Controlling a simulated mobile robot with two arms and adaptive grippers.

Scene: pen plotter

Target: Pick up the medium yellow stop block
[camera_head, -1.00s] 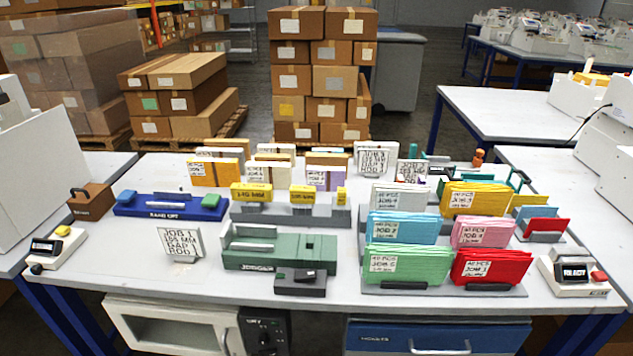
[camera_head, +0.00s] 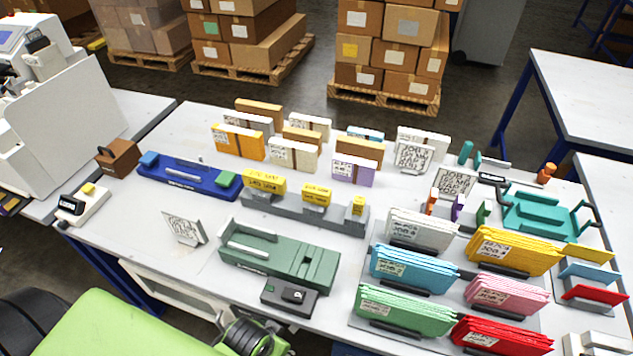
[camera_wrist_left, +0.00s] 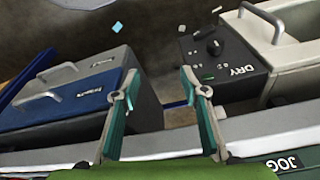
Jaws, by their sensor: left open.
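The medium yellow stop block (camera_head: 316,194) sits upright in the middle of a grey stepped rack (camera_head: 285,208), between a longer yellow block (camera_head: 264,181) on its left and a small one (camera_head: 358,206) on its right. My left gripper (camera_wrist_left: 160,92) shows in the left wrist view with its two fingers apart and nothing between them. It is over the front of the bench, away from the yellow blocks, which that view does not show. In the head view only my green left arm shows at the bottom left; its fingers are hidden. My right gripper is not in view.
A green jogger (camera_head: 280,258) and a dark box (camera_head: 289,297) stand in front of the rack. A blue tray (camera_head: 188,178) lies to its left, and boxed pads stand behind. Coloured paper stacks fill the right. The wrist view shows a blue drawer (camera_wrist_left: 70,105) and the dryer (camera_wrist_left: 222,65).

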